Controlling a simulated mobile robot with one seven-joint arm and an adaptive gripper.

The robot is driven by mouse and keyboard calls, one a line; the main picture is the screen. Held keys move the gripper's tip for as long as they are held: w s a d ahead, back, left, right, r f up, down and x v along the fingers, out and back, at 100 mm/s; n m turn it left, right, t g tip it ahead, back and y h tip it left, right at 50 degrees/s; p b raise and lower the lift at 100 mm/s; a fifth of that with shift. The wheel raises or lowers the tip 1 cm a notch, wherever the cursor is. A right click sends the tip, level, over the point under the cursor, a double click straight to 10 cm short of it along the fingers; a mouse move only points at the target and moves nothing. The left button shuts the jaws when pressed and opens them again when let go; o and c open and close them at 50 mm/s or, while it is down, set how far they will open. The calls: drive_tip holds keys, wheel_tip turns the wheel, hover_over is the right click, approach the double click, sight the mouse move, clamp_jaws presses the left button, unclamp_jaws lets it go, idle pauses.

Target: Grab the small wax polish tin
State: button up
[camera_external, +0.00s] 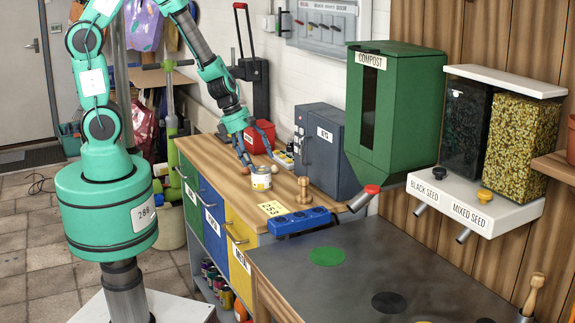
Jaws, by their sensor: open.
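A small tin (261,181) with a white and yellow label stands upright on the wooden worktop, near its front edge; I take it for the wax polish tin, but its print is too small to read. My gripper (260,160) is open and points down, with its fingers just above the tin's top. From this view I cannot tell whether the fingers reach beside the tin or touch it.
A red container (259,137) stands behind my gripper. A turned wooden piece (303,191) and a grey cabinet (330,150) stand to the tin's right. A blue block (300,221) and a yellow number card (272,208) lie nearer the front. The green compost bin (412,110) hangs further right.

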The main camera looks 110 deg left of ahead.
sight(260, 169)
drive_tip(key=shift+b+x, duration=1.3)
drive_tip(key=shift+x, duration=1.3)
drive_tip(key=shift+r, duration=0.1)
drive_tip(key=shift+c, duration=0.5)
drive_tip(key=shift+w+a, duration=0.1)
drive_tip(key=c, duration=1.3)
